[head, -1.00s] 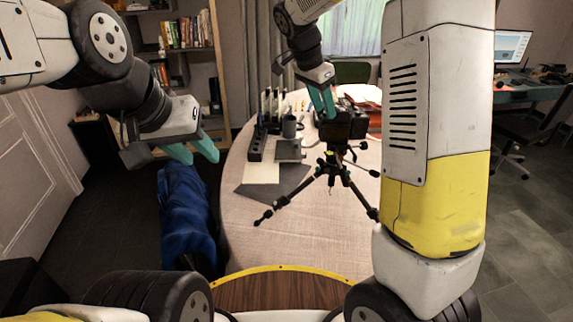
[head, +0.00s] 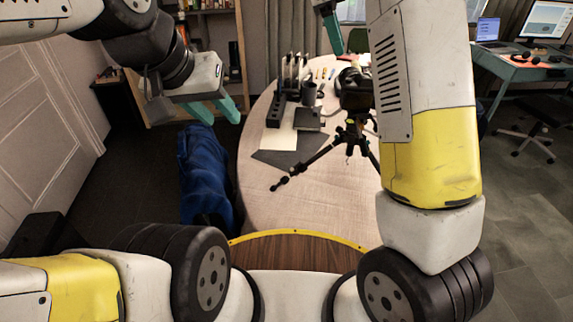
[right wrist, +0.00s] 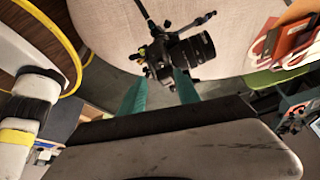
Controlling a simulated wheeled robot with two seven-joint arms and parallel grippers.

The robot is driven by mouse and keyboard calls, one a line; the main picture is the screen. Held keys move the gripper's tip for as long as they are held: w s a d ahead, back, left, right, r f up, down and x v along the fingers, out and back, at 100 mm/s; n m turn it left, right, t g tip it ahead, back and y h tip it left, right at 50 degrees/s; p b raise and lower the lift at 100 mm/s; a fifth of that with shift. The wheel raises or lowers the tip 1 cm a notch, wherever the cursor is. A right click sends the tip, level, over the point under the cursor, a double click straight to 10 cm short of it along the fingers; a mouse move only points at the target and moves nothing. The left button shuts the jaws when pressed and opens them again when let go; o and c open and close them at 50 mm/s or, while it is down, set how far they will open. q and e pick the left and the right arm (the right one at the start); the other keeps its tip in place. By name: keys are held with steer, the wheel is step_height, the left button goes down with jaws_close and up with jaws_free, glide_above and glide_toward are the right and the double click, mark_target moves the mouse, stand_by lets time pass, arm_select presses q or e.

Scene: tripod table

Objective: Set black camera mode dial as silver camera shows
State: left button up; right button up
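The black camera (head: 356,88) sits on a tripod (head: 350,133) standing on the table; its lens and body also show in the right wrist view (right wrist: 190,50). The camera is partly behind my right arm in the head view. Its mode dial is too small to read. My right gripper (head: 334,48) is just above and left of the camera in the head view. In the right wrist view its fingers (right wrist: 160,94) are spread and empty, with the camera beyond their tips. My left gripper (head: 221,119) is open and empty, left of the table. I cannot make out a silver camera.
The table (head: 300,205) has a bare front part. A black rack (head: 275,108), a cup (head: 309,92) and dark and pale sheets (head: 285,158) lie left of the tripod. A blue bundle (head: 205,175) is beside the table. A desk (head: 515,68) stands at the right.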

steer(key=s+d+r+n+t+y, duration=0.2)
steer(key=s+d+n+y, duration=0.3)
steer(key=s+n, duration=0.6)
steer(key=s+f+n+t, duration=0.2)
steer(key=s+n, duration=0.2)
steer(key=s, duration=0.4)
steer(key=s+f+n+t+y, duration=0.1)
steer(key=s+f+n+t, duration=0.1)
steer(key=s+n, duration=0.3)
steer(key=s+f, duration=0.1)
steer(key=s, duration=0.3)
steer(key=shift+d+f+t+y, duration=0.2)
steer(key=shift+f+t+y, duration=0.1)
steer(key=shift+f, duration=0.05)
